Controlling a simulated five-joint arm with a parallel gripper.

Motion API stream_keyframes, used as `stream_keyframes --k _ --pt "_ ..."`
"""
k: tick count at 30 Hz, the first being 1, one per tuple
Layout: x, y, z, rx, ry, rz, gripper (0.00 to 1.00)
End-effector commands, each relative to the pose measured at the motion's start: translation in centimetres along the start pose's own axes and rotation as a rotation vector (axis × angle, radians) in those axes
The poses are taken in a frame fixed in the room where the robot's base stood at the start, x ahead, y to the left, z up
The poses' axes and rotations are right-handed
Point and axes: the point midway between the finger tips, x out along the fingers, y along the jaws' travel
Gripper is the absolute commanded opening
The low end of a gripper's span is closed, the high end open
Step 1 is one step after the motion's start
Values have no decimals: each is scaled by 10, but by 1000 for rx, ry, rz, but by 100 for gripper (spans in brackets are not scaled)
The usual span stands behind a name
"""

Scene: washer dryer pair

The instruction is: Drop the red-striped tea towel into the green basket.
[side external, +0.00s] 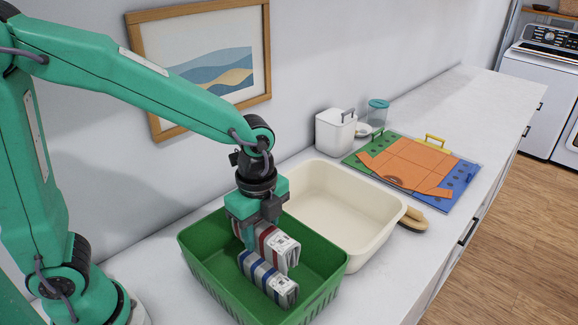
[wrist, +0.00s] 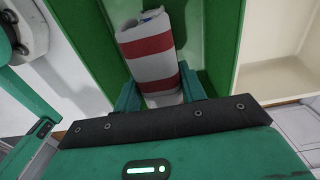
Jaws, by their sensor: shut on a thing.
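The red-striped tea towel (side external: 276,247) is a folded grey-white bundle with red bands, held by my gripper (side external: 247,232) over the green basket (side external: 207,266). In the wrist view the red-striped towel (wrist: 150,62) sits between the two green fingers of my gripper (wrist: 160,98), which are shut on it. A blue-striped towel (side external: 268,278) lies inside the green basket, just in front of the red-striped one. Whether the red-striped towel touches the blue-striped one or the basket floor I cannot tell. The basket wall also shows in the wrist view (wrist: 217,40).
An empty cream tub (side external: 335,205) stands right beside the green basket. The counter's front right is clear.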

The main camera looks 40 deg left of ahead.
Motion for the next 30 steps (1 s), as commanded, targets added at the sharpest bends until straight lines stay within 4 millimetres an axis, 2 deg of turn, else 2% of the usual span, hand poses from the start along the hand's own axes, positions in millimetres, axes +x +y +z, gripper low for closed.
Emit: stream_keyframes --k 9,21,22,25,30 --pt "23 0 0 0 0 1 28" --pt "27 0 0 0 0 0 28" --pt "27 0 0 0 0 0 47" --pt "27 0 0 0 0 0 66" --pt "27 0 0 0 0 0 66"
